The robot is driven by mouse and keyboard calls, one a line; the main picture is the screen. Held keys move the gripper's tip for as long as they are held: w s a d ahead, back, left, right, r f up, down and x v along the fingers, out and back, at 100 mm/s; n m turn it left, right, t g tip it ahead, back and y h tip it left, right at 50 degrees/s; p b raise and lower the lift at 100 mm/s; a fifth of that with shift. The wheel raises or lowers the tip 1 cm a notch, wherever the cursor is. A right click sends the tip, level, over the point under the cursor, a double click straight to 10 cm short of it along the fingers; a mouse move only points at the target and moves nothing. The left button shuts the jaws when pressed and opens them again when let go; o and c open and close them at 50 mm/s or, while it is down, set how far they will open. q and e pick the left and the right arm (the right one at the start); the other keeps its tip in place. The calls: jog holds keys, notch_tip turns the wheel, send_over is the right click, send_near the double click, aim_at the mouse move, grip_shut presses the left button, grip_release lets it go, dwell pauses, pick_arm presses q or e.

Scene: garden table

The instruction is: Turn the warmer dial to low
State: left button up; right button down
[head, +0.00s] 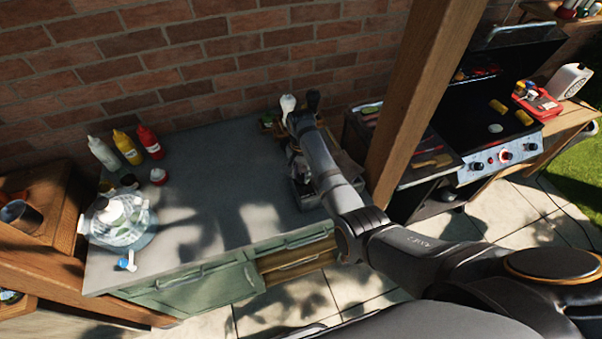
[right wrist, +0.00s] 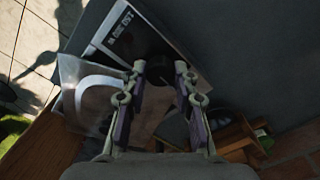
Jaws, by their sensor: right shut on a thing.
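The warmer is a steel box (head: 309,197) at the right end of the grey counter, partly hidden behind my right arm in the head view. Which setting the dial points to cannot be made out. My left gripper is in neither view.
A wooden post (head: 412,100) stands close right of my right arm. Beyond it is a grill (head: 487,165) with its own knobs. Squeeze bottles (head: 127,147) and a glass bowl (head: 122,232) stand at the counter's left. The counter's middle (head: 215,170) is clear.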

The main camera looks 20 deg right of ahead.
aim_at(301, 175)
jog(key=m, duration=1.1)
jog(key=shift+r+m, duration=0.1)
jog(key=shift+m, duration=0.2)
dwell(0.3)
jog(key=shift+w, duration=0.1)
jog(key=c, duration=1)
grip_release()
notch_tip(301, 175, up, 12)
jog(key=shift+f, duration=0.1)
